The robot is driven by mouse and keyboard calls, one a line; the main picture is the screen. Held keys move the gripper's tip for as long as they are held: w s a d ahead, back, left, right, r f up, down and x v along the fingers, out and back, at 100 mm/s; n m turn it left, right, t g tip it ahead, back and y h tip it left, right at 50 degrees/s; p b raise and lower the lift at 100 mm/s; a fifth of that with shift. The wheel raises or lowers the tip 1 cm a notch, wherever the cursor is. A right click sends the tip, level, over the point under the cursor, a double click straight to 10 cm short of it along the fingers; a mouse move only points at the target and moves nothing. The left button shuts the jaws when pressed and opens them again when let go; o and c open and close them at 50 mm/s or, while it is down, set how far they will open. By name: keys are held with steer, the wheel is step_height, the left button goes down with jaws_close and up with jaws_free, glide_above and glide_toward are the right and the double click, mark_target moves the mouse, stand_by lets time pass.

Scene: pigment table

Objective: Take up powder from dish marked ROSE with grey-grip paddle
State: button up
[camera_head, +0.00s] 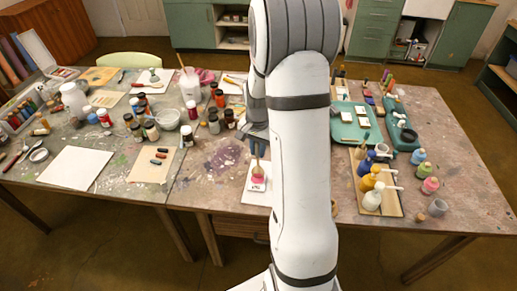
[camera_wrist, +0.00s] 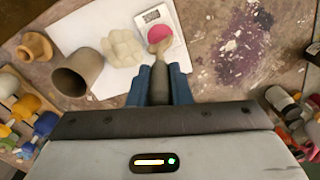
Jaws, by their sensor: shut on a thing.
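My gripper (camera_wrist: 162,86) has its blue fingers shut on the grey grip of a paddle (camera_wrist: 160,76). The paddle's pale head points away from me in the wrist view and lies over or at the edge of pink powder in a small dish (camera_wrist: 167,35). I cannot tell whether it touches the powder. In the head view my gripper (camera_head: 257,138) is above the pink dish (camera_head: 258,184), paddle pointing down. My arm hides part of the table there.
Close left of the dish in the wrist view are a pale lobed palette (camera_wrist: 124,48), a brown cup (camera_wrist: 77,75) and a small wooden pot (camera_wrist: 35,46). Several coloured bottles (camera_head: 372,196) stand to the right in the head view. Dark jars (camera_head: 214,122) stand left of my gripper.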

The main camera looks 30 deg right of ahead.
steer(key=shift+r+p, duration=2.3)
steer(key=shift+r, duration=1.25)
steer(key=shift+f, duration=0.1)
steer(key=shift+o, duration=1.3)
steer(key=shift+c, duration=1.3)
